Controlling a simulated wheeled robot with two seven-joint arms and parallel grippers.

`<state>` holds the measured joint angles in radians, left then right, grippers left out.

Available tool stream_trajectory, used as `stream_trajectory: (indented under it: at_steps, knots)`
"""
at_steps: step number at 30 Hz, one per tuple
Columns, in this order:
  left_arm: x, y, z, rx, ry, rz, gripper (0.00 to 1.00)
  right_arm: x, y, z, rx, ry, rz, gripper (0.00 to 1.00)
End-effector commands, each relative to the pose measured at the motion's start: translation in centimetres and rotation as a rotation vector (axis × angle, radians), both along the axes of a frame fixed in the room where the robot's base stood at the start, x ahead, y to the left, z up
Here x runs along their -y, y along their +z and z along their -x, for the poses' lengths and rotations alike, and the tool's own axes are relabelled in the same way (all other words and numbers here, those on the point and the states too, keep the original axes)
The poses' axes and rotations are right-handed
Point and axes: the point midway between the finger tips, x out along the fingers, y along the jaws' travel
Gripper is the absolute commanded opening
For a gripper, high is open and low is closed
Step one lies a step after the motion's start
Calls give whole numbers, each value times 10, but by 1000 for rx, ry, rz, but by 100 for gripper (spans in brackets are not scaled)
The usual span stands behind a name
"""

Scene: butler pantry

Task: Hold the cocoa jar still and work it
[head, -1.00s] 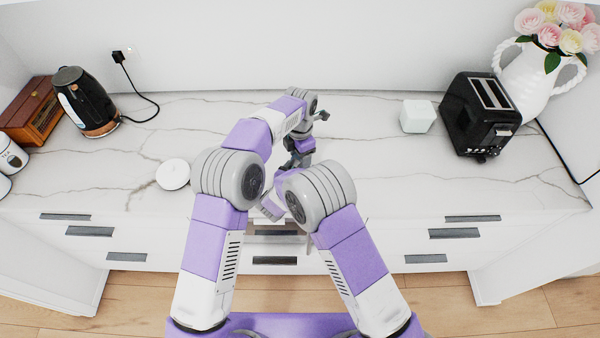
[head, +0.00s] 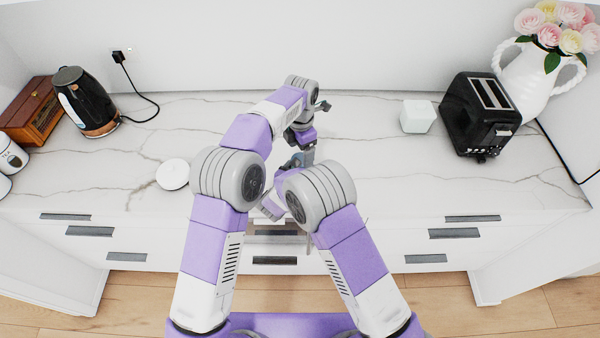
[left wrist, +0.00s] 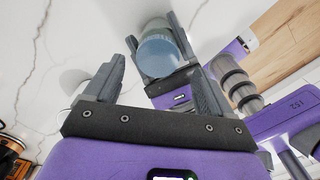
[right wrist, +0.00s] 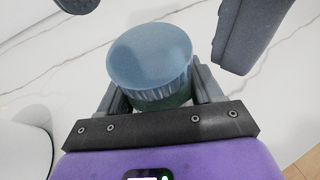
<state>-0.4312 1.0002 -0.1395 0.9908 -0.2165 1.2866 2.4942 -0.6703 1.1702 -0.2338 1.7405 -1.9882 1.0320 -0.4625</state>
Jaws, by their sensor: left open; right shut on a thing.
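The cocoa jar has a round blue lid (right wrist: 150,52) over a ribbed rim and a darker body (right wrist: 160,103). My right gripper (right wrist: 155,85) is shut around the jar body below the lid. The lid also shows in the left wrist view (left wrist: 160,55), beyond my left fingertips. My left gripper (left wrist: 157,68) is open and empty, facing the lid. Its fingers show to the upper left and right of the lid in the right wrist view, apart from it. In the head view my arms largely hide the jar.
On the marble counter (head: 380,170) stand a black kettle (head: 88,102), a wooden box (head: 32,110), a white disc (head: 173,174), a white cube (head: 417,116), a black toaster (head: 480,115) and a white flower vase (head: 522,80).

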Motion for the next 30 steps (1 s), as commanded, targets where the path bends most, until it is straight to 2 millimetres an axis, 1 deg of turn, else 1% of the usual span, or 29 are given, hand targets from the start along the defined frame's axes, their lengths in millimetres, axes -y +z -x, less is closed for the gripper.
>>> stream_trajectory:
  at_steps: [1,4,11,12,14,17,24,30]
  knots:
    - [0,6,-1,2,1,0,84,0,0,0,0,0,0,0]
    - [-1,11,-1,2,1,0,84,0,0,0,0,0,0,0]
    - [-1,11,-1,3,1,-1,84,-1,0,1,0,0,0,0]
    - [-1,11,-1,3,2,-1,81,-1,0,1,0,0,0,0]
    - [-1,12,-1,3,8,-2,81,-1,0,1,0,0,0,0]
    - [-2,16,-1,1,45,-6,81,-1,0,1,0,0,0,0]
    - [-2,35,-1,0,214,-8,81,-1,0,1,0,0,0,0]
    - [-1,46,-2,4,282,-3,81,-1,0,1,0,0,0,0]
